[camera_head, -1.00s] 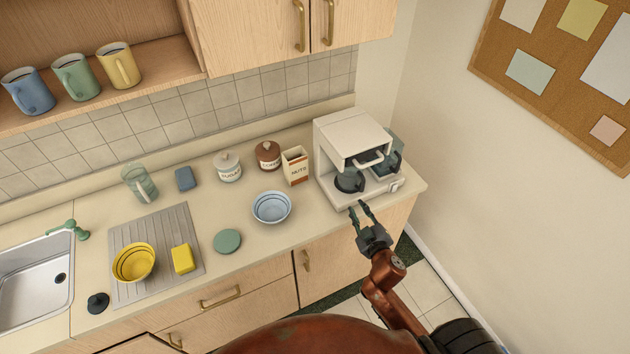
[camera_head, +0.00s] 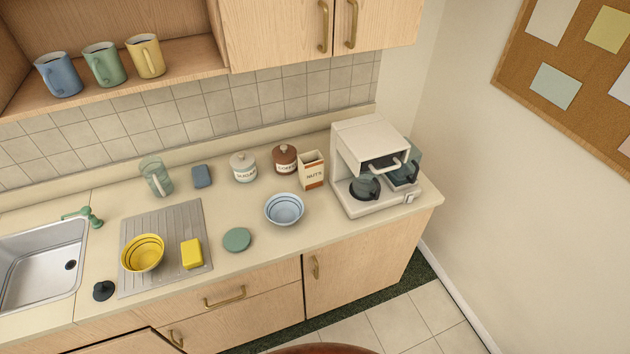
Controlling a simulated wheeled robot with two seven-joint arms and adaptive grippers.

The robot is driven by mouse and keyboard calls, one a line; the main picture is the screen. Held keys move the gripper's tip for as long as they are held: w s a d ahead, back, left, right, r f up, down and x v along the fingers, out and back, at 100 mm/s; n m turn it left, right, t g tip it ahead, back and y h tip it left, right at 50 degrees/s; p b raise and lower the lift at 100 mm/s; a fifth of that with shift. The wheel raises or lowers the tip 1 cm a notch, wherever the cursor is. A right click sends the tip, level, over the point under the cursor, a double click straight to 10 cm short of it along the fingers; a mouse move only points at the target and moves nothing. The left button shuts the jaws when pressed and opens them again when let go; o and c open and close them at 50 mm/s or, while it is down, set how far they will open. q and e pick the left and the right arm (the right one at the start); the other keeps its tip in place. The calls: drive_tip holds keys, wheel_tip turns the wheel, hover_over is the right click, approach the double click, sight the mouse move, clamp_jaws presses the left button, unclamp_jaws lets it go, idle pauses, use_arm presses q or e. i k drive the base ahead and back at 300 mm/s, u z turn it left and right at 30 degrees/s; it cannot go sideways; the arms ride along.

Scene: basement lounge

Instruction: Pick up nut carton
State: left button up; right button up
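The nut carton (camera_head: 312,171) is a small cream box with brown-red trim and the word NUTS on its front. It stands upright on the counter, open at the top, between the brown coffee jar (camera_head: 285,158) and the white coffee maker (camera_head: 373,165). A blue bowl (camera_head: 284,209) sits in front of it, a little to the left. Neither of my grippers is in view.
A white sugar jar (camera_head: 243,167) stands left of the coffee jar. A green disc (camera_head: 237,240) lies near the counter's front edge. A drainboard (camera_head: 190,217) with a yellow bowl and yellow sponge is at left, beside the sink (camera_head: 38,262). Cabinets (camera_head: 300,35) hang above.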

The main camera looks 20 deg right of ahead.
sight(310, 164)
drive_tip(key=k, duration=1.15)
drive_tip(key=u, duration=0.6)
drive_tip(key=i, duration=0.55)
drive_tip(key=u, duration=0.7)
drive_tip(key=i, duration=0.8)
drive_tip(key=z, duration=0.85)
drive_tip(key=i, duration=0.55)
drive_tip(key=z, duration=0.55)
